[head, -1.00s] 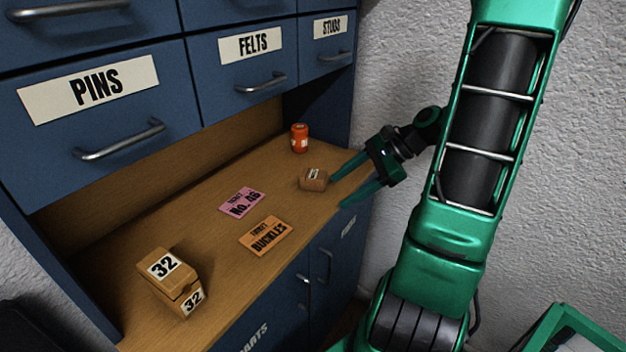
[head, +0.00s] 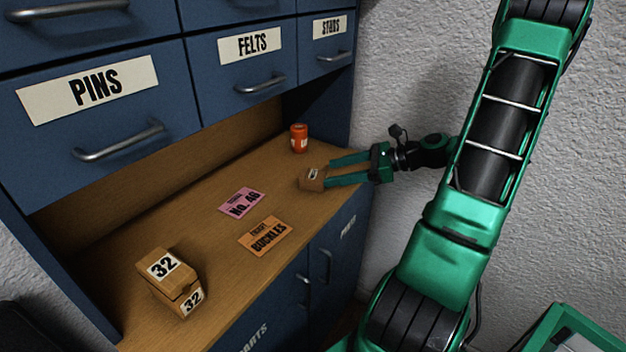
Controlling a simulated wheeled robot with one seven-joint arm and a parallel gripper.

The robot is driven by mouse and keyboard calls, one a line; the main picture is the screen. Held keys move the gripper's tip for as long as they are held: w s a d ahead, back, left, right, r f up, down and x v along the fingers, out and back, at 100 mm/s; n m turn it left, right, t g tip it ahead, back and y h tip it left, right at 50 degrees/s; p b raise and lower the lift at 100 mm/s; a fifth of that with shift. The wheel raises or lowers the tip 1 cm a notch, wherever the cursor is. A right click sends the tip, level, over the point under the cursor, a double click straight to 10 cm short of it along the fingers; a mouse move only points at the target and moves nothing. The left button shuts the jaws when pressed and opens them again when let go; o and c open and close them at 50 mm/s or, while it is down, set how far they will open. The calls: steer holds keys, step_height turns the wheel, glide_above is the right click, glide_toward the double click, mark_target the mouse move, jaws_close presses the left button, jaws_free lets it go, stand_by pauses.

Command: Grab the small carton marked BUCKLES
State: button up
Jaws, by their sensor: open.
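A small brown carton (head: 311,182) with a white label lies on the wooden counter near its right end. The label's writing is too small to read. My gripper (head: 331,172) is open, with its two green fingers pointing left at the carton. The fingertips are at the carton's right side, one behind and one in front; I cannot tell whether they touch it. An orange card (head: 266,237) that reads BUCKLES lies flat on the counter, in front and to the left of the carton.
A pink card (head: 241,202) marked No. 46 lies left of the carton. An orange-red jar (head: 299,138) stands behind it. Blue drawers (head: 100,90) overhang the counter (head: 215,250); a rough wall is at right.

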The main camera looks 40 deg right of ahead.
mark_target(314, 174)
steer(key=x, duration=0.5)
steer(key=shift+w+d+r, duration=0.1)
steer(key=shift+w+r, duration=0.1)
steer(key=shift+r, duration=0.05)
steer(key=shift+c, duration=0.2)
steer(key=c, duration=1.2)
